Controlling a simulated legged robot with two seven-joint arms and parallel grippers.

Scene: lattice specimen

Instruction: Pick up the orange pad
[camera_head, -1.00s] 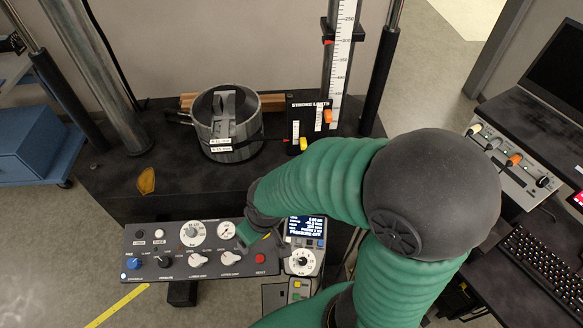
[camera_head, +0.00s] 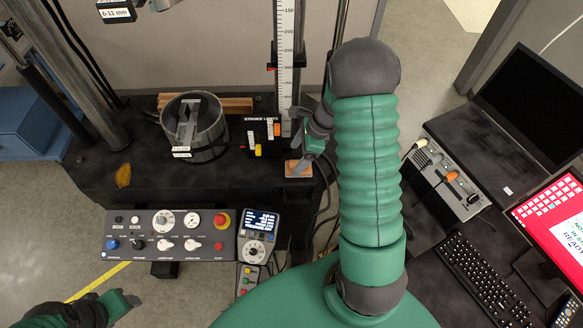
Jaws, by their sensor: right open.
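The orange pad (camera_head: 298,167) lies at the right end of the black bench, beside the ruler post. It is small and partly covered by my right gripper (camera_head: 301,160). My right gripper points down, open, just over the pad; I cannot tell whether the fingers touch it. My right arm comes up from the bottom and bends over at the top. My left gripper (camera_head: 85,311) shows only in part at the bottom left edge, dark and green, and its jaws are not clear.
A grey metal cylinder (camera_head: 194,127) stands on the bench, with a stroke limits block (camera_head: 262,137) to its right. An upright ruler (camera_head: 287,62) rises behind the pad. An orange-brown flat scrap (camera_head: 123,175) lies at left. A control panel (camera_head: 170,236) sits in front.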

